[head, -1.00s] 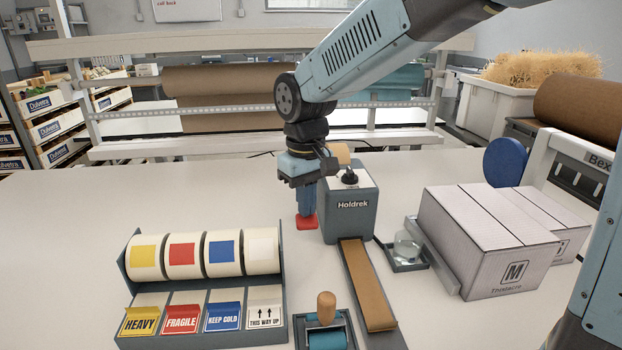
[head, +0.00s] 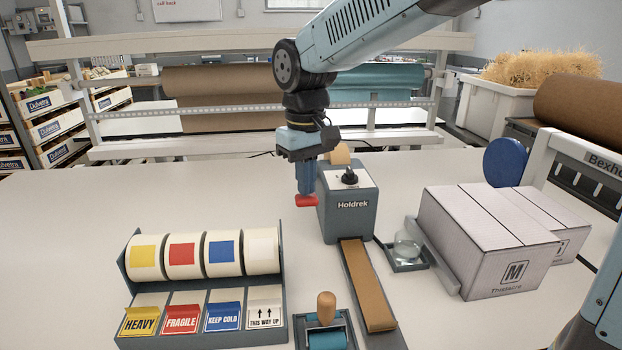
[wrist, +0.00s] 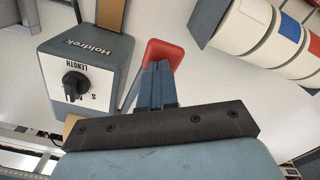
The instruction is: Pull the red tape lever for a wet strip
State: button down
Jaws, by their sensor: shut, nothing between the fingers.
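The tape dispenser (head: 347,215), a grey box marked Holdrek with a black dial on top, stands at the middle of the bench. Its red lever (head: 306,201) sticks out on the left side; in the wrist view the red lever end (wrist: 165,55) shows just past my fingertips. My gripper (head: 306,190) points down at the lever from above. Its fingers (wrist: 157,68) are shut with nothing between them, and the tips appear at or against the red end; exact contact is hard to tell. Brown tape (head: 368,285) lies along the chute in front of the dispenser.
A label rack (head: 283,300) with several rolls stands at front left. A wooden-handled roller (head: 326,308) lies in front. A small tray with a glass jar (head: 407,246) and white cartons (head: 485,240) stand to the right.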

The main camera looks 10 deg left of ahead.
notch_tip(320, 180, up, 7)
dwell(0.8)
jog(key=shift+r, duration=0.1)
jog(key=s+d+m+t, duration=0.2)
jog(key=d+m, duration=0.2)
jog(key=d, duration=1.3)
jog(key=s+d+f+m+t, duration=0.1)
jog(key=s+d+f+m, duration=0.1)
jog(key=s+d, duration=0.2)
jog(key=s+d+f+m+t, duration=0.2)
jog(key=s+d, duration=0.3)
jog(key=d, duration=0.5)
jog(key=shift+f+m+t, duration=0.2)
jog(key=shift+m+t, duration=0.1)
